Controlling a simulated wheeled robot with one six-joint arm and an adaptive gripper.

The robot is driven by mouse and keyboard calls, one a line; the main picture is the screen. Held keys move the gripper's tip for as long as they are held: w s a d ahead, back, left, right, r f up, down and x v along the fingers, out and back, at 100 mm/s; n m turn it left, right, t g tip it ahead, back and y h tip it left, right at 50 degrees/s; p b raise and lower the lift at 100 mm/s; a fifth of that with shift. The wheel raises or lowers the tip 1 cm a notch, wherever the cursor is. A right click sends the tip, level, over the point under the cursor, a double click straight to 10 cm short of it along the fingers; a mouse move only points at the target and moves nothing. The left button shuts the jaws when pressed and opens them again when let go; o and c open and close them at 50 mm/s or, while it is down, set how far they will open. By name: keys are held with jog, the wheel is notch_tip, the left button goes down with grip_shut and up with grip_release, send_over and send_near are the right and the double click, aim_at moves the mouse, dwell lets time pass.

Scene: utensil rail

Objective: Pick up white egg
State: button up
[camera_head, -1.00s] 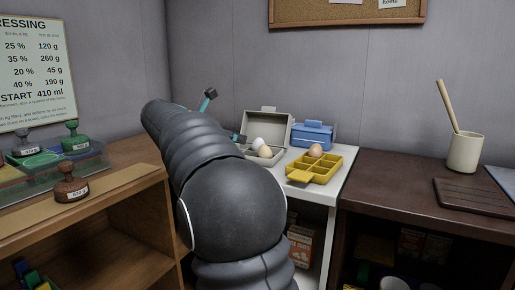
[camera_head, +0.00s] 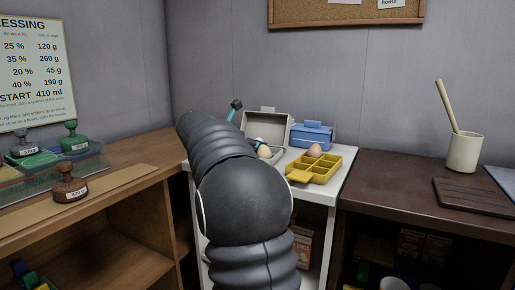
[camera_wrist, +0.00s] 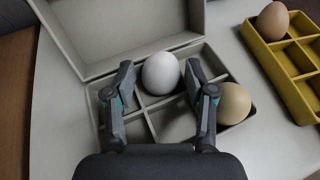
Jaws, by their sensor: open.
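The white egg (camera_wrist: 161,73) sits in a back compartment of the open grey egg box (camera_wrist: 62,56), in the wrist view. My gripper (camera_wrist: 160,84) is open, with one finger on either side of the white egg. I cannot tell whether the fingers touch it. A cream egg (camera_wrist: 234,103) sits in the box just right of the right finger. In the head view, the grey box (camera_head: 268,122) is partly hidden by my arm, and the cream egg (camera_head: 264,152) shows at its front.
A yellow tray (camera_head: 325,169) holding a brown egg (camera_head: 314,150) stands right of the box. A blue box (camera_head: 312,134) stands behind it. The grey box's raised lid (camera_wrist: 125,28) stands behind the white egg.

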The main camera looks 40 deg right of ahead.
jog(key=shift+c, duration=0.2)
jog(key=c, duration=0.4)
